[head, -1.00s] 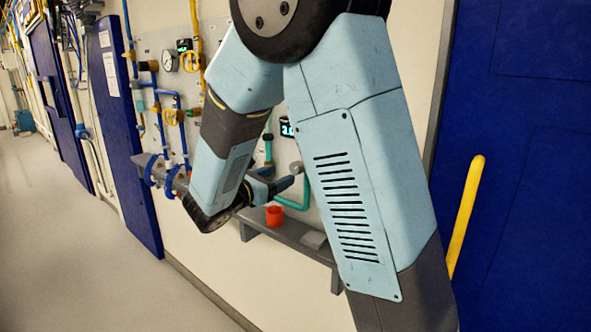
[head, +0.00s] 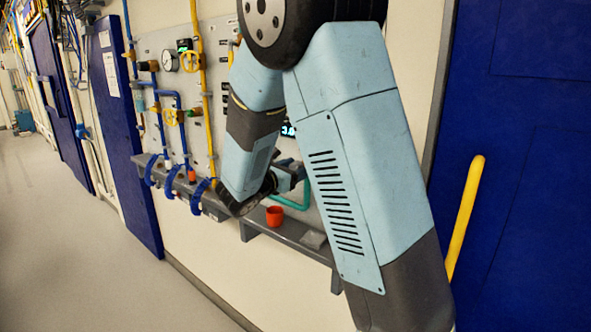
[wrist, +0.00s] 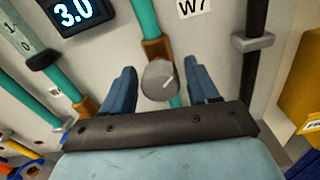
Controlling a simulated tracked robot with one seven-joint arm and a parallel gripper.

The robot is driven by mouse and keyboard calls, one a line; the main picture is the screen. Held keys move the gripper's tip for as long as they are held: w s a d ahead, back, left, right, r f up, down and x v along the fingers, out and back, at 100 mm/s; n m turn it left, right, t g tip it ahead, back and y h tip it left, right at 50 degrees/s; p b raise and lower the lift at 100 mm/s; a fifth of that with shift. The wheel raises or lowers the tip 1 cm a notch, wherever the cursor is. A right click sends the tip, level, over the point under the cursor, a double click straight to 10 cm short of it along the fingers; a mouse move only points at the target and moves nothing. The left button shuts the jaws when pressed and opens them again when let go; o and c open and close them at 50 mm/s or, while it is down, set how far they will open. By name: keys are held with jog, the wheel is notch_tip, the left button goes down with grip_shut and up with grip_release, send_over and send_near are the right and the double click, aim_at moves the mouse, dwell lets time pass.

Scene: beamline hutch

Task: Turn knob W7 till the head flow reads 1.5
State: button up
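The knob W7 (wrist: 158,80) is a round grey knob with a pale pointer line slanting up to the right. It sits on a teal pipe with orange-brown fittings, below the W7 label (wrist: 192,6). The display (wrist: 76,14) reads 3.0; part of it shows in the head view (head: 288,130). My gripper (wrist: 160,72) is open, with one blue finger on each side of the knob in the wrist view and gaps between. I cannot tell how far the fingertips reach along the knob. In the head view my gripper (head: 289,173) is at the panel, and my arm hides the knob.
A dark pipe with a grey clamp (wrist: 253,42) runs right of the knob, and a yellow box (wrist: 302,92) is at far right. A grey shelf (head: 290,235) below the gripper holds a red cup (head: 274,216). Blue hoses (head: 150,170) hang further left.

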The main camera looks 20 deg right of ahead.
jog(key=c, duration=0.9)
jog(key=shift+n, duration=0.5)
jog(key=o, duration=1)
jog(key=v, duration=1.3)
jog(key=shift+s+a, duration=0.2)
jog(key=shift+a, duration=0.15)
